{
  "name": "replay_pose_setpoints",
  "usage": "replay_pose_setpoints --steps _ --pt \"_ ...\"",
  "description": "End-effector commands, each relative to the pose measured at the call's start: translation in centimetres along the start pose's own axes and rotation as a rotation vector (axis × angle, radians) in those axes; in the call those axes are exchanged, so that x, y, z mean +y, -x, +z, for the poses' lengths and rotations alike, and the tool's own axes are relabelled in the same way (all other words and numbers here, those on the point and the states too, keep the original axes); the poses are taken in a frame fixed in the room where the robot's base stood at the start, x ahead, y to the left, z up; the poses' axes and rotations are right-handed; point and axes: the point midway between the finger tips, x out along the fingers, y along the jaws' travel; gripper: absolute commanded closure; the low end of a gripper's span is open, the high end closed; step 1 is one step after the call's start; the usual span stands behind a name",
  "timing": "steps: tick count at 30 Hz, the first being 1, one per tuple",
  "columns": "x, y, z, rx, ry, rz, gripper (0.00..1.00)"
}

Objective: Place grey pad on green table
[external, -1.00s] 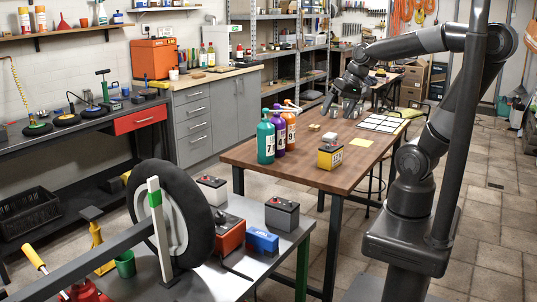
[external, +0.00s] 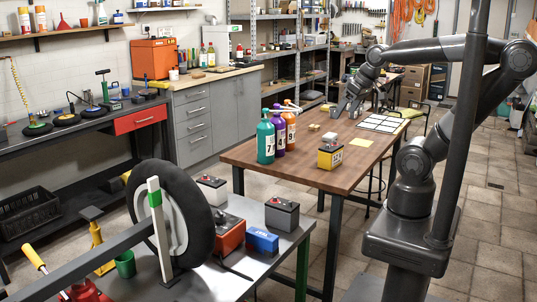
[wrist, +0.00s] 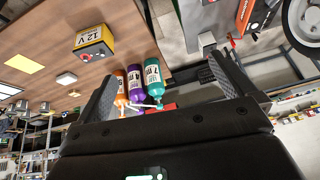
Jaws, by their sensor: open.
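I cannot pick out a grey pad for certain. Several pale flat squares (external: 383,122) lie in a grid at the right end of the wooden table (external: 240,152), and a pale yellow square (external: 361,142) lies nearer. A grey-topped table with green on its leg (external: 302,270) stands in front; I cannot tell whether it is the green table. My gripper (external: 357,106) is above the wooden table's far side, left of the grid. In the wrist view my gripper (wrist: 166,88) has its fingers wide apart and nothing held between them.
Teal (external: 265,142), purple (external: 279,135) and orange (external: 290,128) bottles and a yellow battery (external: 330,154) stand on the wooden table. A wheel (external: 188,210), a grey battery (external: 282,214) and a blue box (external: 262,241) are on the front table. Floor between the tables is partly clear.

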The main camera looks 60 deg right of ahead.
Motion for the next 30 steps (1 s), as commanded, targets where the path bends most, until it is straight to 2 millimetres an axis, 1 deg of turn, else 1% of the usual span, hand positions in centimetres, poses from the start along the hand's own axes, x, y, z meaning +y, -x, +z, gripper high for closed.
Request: replay_pose_setpoints --steps 5,8,11,14,17,20,23,26,27,29,30 --pt "1.0 -1.9 -3.6 -0.059 -0.289 -0.055 0.00" --pt "2.1 -3.3 -6.0 -0.086 -0.481 -0.091 0.00" --pt "3.6 -4.8 -8.3 -0.109 -0.674 -0.126 0.00" --pt "5.6 -6.5 -10.6 -0.128 -0.869 -0.160 0.00" --pt "8.1 -8.3 -12.7 -0.142 -1.067 -0.194 0.00" --pt "11.1 -10.2 -14.6 -0.152 -1.266 -0.228 0.00" --pt "14.6 -12.2 -16.2 -0.156 -1.467 -0.264 0.00" --pt "18.6 -14.3 -17.3 -0.154 -1.670 -0.301 0.00" --pt "20.3 -15.2 -17.7 -0.152 -1.750 -0.317 0.00" --pt "23.0 -16.4 -18.0 -0.148 -1.872 -0.342 0.00" --pt "24.8 -17.3 -18.1 -0.144 -1.952 -0.359 0.00"
